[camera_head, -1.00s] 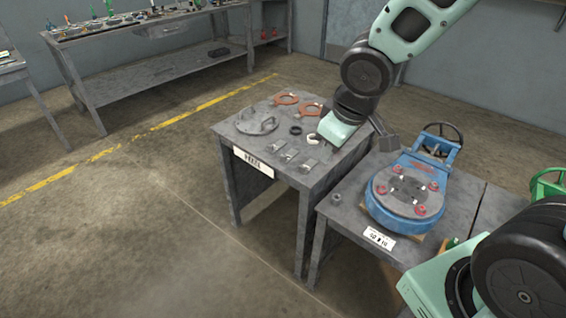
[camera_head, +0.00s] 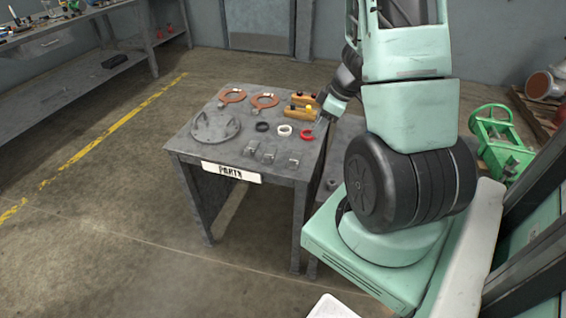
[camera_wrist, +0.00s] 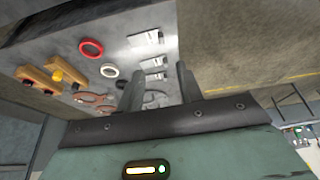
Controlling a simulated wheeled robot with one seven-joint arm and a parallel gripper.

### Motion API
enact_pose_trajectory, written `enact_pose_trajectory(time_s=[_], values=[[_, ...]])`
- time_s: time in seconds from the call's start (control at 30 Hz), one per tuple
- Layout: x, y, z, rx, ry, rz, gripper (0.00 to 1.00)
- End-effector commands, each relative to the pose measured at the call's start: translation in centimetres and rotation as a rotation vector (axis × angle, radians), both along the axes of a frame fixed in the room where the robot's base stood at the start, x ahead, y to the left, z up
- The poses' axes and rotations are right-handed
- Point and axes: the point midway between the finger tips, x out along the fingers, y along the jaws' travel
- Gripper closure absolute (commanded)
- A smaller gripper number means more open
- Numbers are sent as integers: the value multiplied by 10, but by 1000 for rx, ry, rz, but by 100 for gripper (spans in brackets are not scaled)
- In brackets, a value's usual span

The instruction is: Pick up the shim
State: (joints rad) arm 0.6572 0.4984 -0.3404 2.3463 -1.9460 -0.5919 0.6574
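Several small grey metal plates lie in a row on the parts table (camera_head: 215,162). The nearest to me is a plate (camera_head: 293,160) at the front right. The others are a middle plate (camera_head: 269,155) and a left plate (camera_head: 251,148). I cannot tell for certain which of them is the shim. In the wrist view, the plates (camera_wrist: 146,38) lie beyond the fingertips. My gripper (camera_wrist: 160,82) is open, its two fingers apart with nothing held between them.
A green cart-like frame (camera_head: 500,140) stands at right. Floor at left is clear.

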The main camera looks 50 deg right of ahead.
Motion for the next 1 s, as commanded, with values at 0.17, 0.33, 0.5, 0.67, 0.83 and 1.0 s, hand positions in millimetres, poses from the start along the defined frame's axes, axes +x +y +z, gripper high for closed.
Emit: enact_pose_trajectory(time_s=[0.17,0.33,0.5,0.67,0.83,1.0], values=[[13,6,-40,1,2,2,64],[26,12,-73,0,-1,0,64],[36,17,-96,0,-1,1,64],[40,19,-104,-3,-1,2,64],[45,22,-114,-1,-2,1,64],[55,29,-137,0,-1,2,64]])
